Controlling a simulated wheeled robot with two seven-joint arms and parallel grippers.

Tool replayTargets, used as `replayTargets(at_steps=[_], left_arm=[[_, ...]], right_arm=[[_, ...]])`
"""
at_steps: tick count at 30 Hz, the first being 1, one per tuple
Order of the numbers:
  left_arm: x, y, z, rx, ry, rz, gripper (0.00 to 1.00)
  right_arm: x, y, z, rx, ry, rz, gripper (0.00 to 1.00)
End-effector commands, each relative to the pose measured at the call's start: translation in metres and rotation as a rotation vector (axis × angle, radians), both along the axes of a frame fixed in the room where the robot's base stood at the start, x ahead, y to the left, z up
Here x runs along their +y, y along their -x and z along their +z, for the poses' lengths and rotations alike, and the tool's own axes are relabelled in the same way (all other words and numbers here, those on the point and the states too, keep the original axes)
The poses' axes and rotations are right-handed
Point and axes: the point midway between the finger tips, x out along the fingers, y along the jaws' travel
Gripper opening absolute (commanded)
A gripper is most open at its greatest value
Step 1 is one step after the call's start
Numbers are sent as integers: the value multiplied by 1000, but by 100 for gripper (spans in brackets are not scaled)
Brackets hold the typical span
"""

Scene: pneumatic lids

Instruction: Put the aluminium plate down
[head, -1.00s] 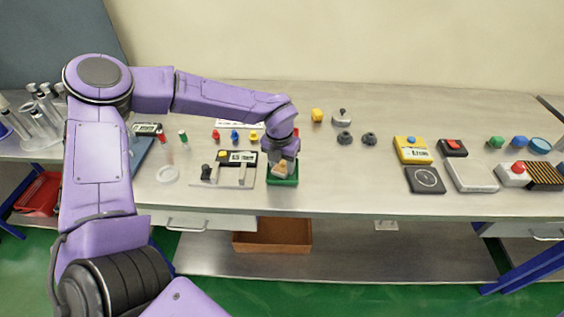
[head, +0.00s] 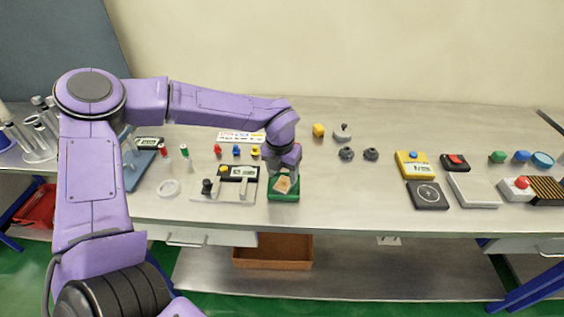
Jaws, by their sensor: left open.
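A green tray (head: 284,198) sits near the front edge of the workbench, right of centre-left. A small tan, flat-looking piece (head: 284,184) lies in it; I cannot tell whether this is the aluminium plate, and no other plate is clearly identifiable. My left gripper (head: 280,169) is open, pointing down just above and behind the piece, and partly hides the tray's back. The fingertips are small, and I cannot tell whether they touch anything. My right gripper is out of view.
A white fixture board (head: 209,196) with black and yellow parts stands left of the tray. Red, blue and yellow small parts (head: 236,151) stand behind it. Grey knobs (head: 346,154) lie to the right. The bench between the tray and the black scale (head: 427,195) is clear.

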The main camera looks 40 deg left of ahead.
Motion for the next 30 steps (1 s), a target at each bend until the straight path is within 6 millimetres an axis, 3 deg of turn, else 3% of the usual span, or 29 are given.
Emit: replayTargets(at_steps=[6,10,30], left_arm=[[-1,6,55,-5,-1,1,59],[-2,8,76,-3,-1,-1,59],[-2,10,89,0,0,0,59]], right_arm=[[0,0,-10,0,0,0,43],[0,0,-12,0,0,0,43],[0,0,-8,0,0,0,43]])
